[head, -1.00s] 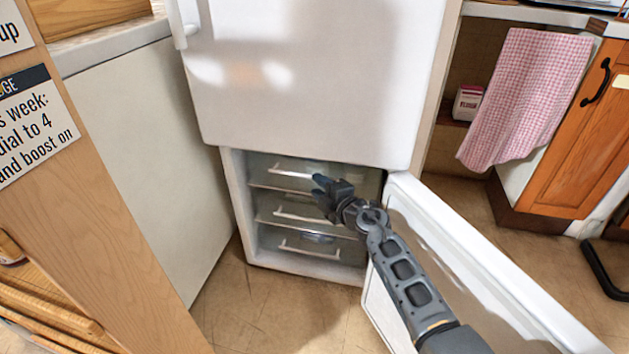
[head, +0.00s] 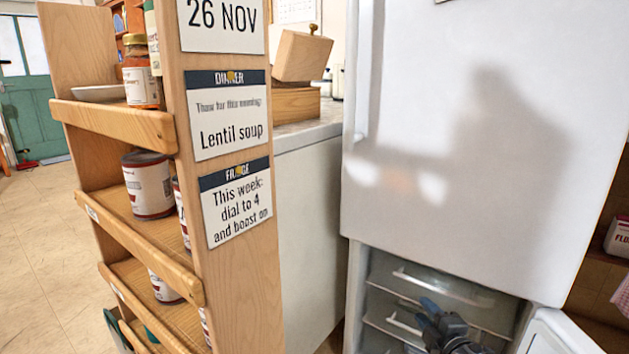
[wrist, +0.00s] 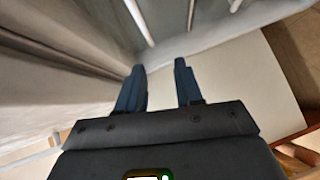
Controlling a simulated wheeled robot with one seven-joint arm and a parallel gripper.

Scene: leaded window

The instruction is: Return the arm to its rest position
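My gripper (head: 428,312) shows at the bottom of the head view, in front of the drawers of the open lower compartment of the white fridge (head: 470,120). In the wrist view my gripper (wrist: 160,78) has its two dark blue fingers apart with nothing between them. Most of my arm is below the head view's edge. The drawers (head: 455,287) have pale handles and look shut. The lower door (head: 555,335) stands open at the bottom right, mostly cut off.
A pale cabinet side (head: 310,230) stands between rack and fridge. Floor (head: 40,240) is clear at far left.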

